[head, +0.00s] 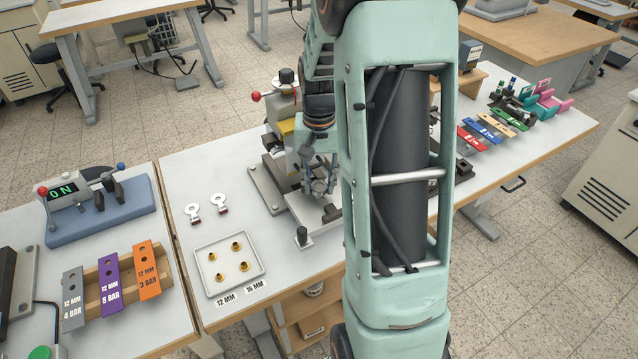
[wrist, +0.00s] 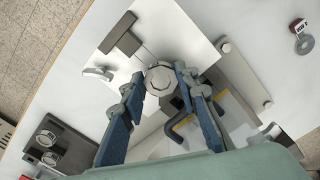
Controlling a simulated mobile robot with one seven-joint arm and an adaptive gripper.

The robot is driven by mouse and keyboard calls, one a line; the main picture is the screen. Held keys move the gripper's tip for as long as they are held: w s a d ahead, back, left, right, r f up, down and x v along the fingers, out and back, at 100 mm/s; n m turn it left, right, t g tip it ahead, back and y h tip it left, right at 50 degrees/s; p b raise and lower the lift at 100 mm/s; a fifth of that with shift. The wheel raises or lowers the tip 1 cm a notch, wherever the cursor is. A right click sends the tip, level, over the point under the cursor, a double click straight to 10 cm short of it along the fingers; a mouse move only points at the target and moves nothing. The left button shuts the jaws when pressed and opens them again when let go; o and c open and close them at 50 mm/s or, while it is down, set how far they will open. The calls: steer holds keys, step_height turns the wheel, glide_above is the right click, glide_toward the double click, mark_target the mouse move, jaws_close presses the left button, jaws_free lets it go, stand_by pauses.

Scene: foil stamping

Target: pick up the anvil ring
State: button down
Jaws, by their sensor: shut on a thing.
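A round silver metal piece, which looks like the anvil ring (wrist: 160,80), sits between my fingertips in the wrist view. My gripper (wrist: 159,82) is shut on it, one blue-padded finger on each side. In the head view my gripper (head: 320,190) points down at the base of the small hand press (head: 264,188) on the middle table. There the ring is too small and too covered by the fingers to make out. I cannot tell whether the ring is lifted clear of the press.
Left of the press lie two ring-shaped tags (head: 193,212) and a white tray (head: 205,270) with several brass eyelets. A blue-based device (head: 100,212) with an "ON" display stands on the left table. Coloured plates (head: 474,139) lie at right. My arm hides the middle.

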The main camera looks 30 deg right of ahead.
steer(key=s+a+r+p, duration=0.1)
steer(key=s+r+p, duration=0.5)
steer(key=s+r, duration=0.5)
steer(key=s, duration=0.3)
steer(key=shift+a+p, duration=0.25)
steer(key=shift+p, duration=0.05)
steer(key=shift+r+p, duration=1.25)
steer(key=shift+r, duration=0.25)
steer(key=shift+r, duration=0.1)
steer(key=shift+r+p, duration=1.05)
steer(key=shift+r, duration=0.35)
